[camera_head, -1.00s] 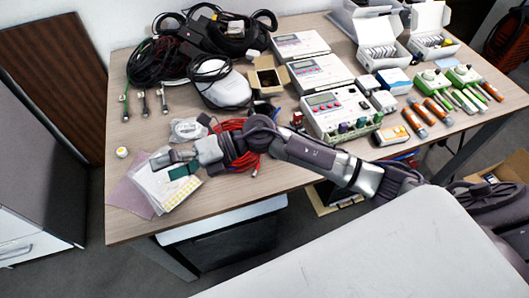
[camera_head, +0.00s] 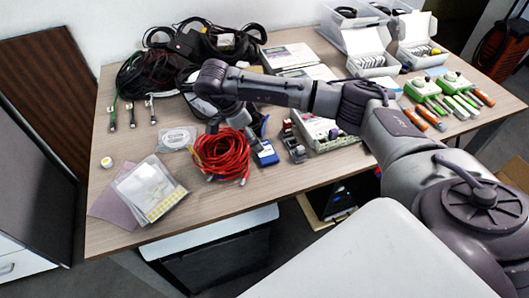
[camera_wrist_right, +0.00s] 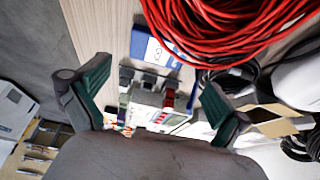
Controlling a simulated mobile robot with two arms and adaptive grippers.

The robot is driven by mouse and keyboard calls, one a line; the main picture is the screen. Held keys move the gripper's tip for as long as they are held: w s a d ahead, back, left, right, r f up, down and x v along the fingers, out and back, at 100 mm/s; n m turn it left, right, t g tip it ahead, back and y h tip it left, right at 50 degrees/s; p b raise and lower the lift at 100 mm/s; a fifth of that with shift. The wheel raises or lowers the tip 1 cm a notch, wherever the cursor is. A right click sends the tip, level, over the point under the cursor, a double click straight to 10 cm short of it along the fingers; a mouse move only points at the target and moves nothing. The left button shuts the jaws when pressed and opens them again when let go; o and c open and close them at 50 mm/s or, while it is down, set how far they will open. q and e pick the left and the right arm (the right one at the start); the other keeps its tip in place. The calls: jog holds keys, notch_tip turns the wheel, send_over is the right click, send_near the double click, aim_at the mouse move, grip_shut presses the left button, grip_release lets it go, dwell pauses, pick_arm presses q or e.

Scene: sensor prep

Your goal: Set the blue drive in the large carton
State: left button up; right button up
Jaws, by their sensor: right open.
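The blue drive (camera_head: 264,154) lies on the table just right of the coiled red cable. In the right wrist view, the blue drive (camera_wrist_right: 152,48) with its white label lies just beyond the fingertips, apart from them. My right gripper (camera_wrist_right: 157,80) is open and empty, its green-padded fingers spread. In the head view its arm reaches across the table from the right, and the gripper is hard to make out above the cable. An open brown carton (camera_wrist_right: 279,120) shows at right in the wrist view; my arm hides it in the head view. My left gripper is out of view.
The red cable (camera_head: 221,153) is close beside the drive. Small dark connectors (camera_head: 293,142) and a white device (camera_head: 325,132) stand to its right. Another brown carton (camera_head: 517,168) shows below the table's right side. The table front (camera_head: 235,202) is clear.

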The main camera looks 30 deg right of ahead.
aim_at(265, 151)
jog(key=p+x, duration=0.1)
jog(key=x, duration=0.6)
jog(key=shift+s+d+f, duration=0.1)
jog(key=shift+d+f, duration=0.05)
jog(key=shift+f, duration=0.15)
jog(key=shift+c, duration=0.2)
jog(key=c, duration=1.3)
jog(key=shift+c, duration=0.3)
jog(key=shift+r, duration=0.15)
